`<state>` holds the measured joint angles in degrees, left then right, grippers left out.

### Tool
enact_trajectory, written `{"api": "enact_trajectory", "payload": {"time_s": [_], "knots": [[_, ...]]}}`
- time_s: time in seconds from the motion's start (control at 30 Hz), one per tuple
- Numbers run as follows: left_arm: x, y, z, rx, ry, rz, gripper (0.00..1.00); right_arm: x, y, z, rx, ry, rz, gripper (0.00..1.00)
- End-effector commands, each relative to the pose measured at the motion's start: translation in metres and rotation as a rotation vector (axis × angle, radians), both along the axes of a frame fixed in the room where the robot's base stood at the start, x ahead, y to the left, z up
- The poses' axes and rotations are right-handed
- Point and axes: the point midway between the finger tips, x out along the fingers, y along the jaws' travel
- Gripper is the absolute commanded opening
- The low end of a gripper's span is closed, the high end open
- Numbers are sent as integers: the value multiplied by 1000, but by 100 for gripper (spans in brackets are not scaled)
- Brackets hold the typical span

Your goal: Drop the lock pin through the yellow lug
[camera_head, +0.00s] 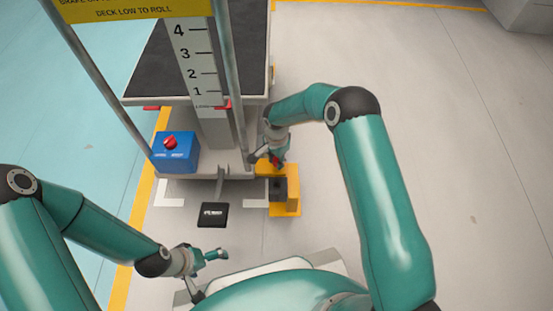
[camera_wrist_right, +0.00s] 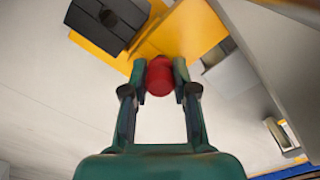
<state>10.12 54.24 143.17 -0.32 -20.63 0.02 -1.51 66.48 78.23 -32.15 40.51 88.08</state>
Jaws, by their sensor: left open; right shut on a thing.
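The yellow lug (camera_head: 292,184) stands on the floor at the right corner of the wheeled lift, with a dark block (camera_head: 278,188) beside its upright. In the right wrist view the yellow part (camera_wrist_right: 192,38) and the dark block (camera_wrist_right: 108,20) lie beyond the fingertips. My right gripper (camera_head: 277,160) is over the yellow structure, shut on a red piece (camera_wrist_right: 160,76), which I take to be the lock pin's head. The pin's shank is hidden, so I cannot tell whether it is in the lug. My left gripper (camera_head: 212,254) is open and empty, low at the front.
The lift's dark deck (camera_head: 150,65) and numbered mast (camera_head: 195,60) stand behind. A blue box with a red knob (camera_head: 175,155) is at its left corner. A black pedal or plate (camera_head: 213,215) lies in front. The floor to the right is clear.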

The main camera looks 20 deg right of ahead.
Motion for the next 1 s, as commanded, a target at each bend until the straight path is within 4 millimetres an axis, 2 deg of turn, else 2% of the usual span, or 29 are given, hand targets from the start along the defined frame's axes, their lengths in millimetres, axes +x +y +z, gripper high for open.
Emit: {"api": "enact_trajectory", "payload": {"time_s": [0.6, 0.63, 0.77, 0.8, 1.0], "knots": [[0, 0, -9, 0, 0, 0, 100, 0, 0, -16, 0, -1, -1, 0], [0, 0, -9, 0, 0, 0, 100, 0, 0, -15, 0, -1, -1, 30], [0, 0, -9, 0, 0, 0, 100, 0, 0, -15, 0, -1, -1, 52], [0, 0, -9, 0, 0, 0, 100, 0, 0, -15, 0, -1, 0, 56], [0, 0, -9, 0, 0, 0, 100, 0, 0, -15, 0, -1, 0, 56]]}}
